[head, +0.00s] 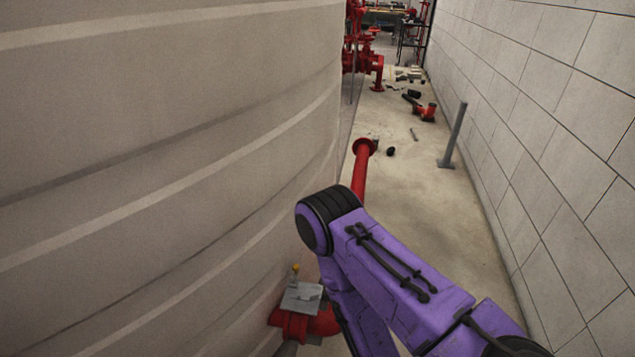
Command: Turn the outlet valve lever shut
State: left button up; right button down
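A red pipe fitting (292,322) sits low against the large beige ribbed tank, at the bottom middle of the head view. A flat grey plate (301,297) is on top of it, with a small yellow-tipped piece (295,269) standing behind. This looks like the outlet valve, but I cannot clearly make out its lever. A dark grey piece (287,348) shows below the fitting at the frame's lower edge. My purple right arm reaches in from the bottom right, bends, and its forearm drops down beside the fitting's right side, covering part of it. Neither gripper shows.
The tank (150,170) fills the left. A block wall (560,130) bounds the right. A red flanged pipe (361,165) stands beyond my elbow. A grey post (453,135) and loose parts (421,107) are on the aisle floor. Red pump piping (365,60) stands at the back.

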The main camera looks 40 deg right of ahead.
aim_at(324, 298)
jog(key=u, duration=0.05)
jog(key=k, duration=0.7)
jog(key=u, duration=0.95)
jog(key=i, duration=0.7)
jog(key=z, duration=2.4)
jog(key=i, duration=0.5)
jog(key=z, duration=0.5)
jog(key=k, duration=0.4)
jog(key=u, duration=0.3)
jog(key=i, duration=0.5)
jog(key=z, duration=0.05)
